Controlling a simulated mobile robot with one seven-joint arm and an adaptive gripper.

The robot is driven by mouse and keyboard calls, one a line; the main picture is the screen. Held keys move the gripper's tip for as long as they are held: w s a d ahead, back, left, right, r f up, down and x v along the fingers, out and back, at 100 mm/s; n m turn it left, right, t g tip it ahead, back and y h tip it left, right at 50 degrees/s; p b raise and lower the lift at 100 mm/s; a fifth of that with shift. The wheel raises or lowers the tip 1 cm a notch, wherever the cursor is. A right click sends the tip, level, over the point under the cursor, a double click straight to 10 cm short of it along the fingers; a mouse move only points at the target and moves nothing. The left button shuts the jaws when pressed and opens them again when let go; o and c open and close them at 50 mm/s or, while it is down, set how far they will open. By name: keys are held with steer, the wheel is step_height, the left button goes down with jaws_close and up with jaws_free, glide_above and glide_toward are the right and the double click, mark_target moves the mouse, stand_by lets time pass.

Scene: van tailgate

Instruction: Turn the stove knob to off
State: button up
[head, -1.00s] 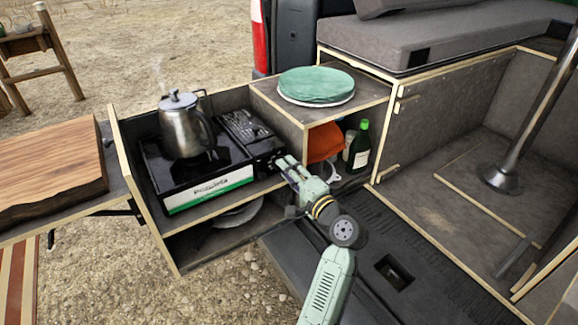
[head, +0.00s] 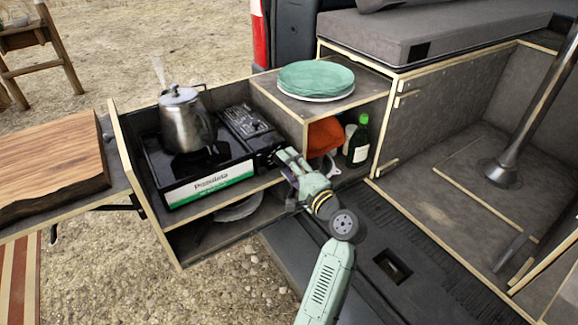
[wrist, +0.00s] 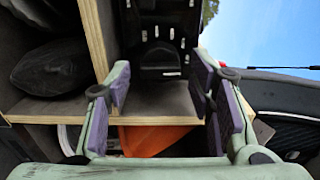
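The black camping stove (head: 208,188) sits on the pull-out shelf with a steaming metal kettle (head: 183,122) on its burner. In the wrist view the stove's dark control end (wrist: 160,30) is straight ahead, with a rounded dark knob (wrist: 160,60) on it. The knob's setting cannot be read. My gripper (head: 281,156) is at the stove's right end in the head view and covers the knob there. In the wrist view my gripper (wrist: 160,80) is open, its purple-padded fingers apart on either side of the knob's line. Nothing is between them, and I see no contact.
A cubby to the right holds an orange cloth (head: 325,136) and a green bottle (head: 359,142). Green plates (head: 316,79) lie on top of it. The wooden divider (wrist: 96,40) is close to the left finger. A wooden board (head: 50,165) lies at the left.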

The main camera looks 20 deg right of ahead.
stand_by(0.3)
steer(key=s+d, duration=0.1)
steer(key=s, duration=1.1)
steer(key=shift+d, duration=0.35)
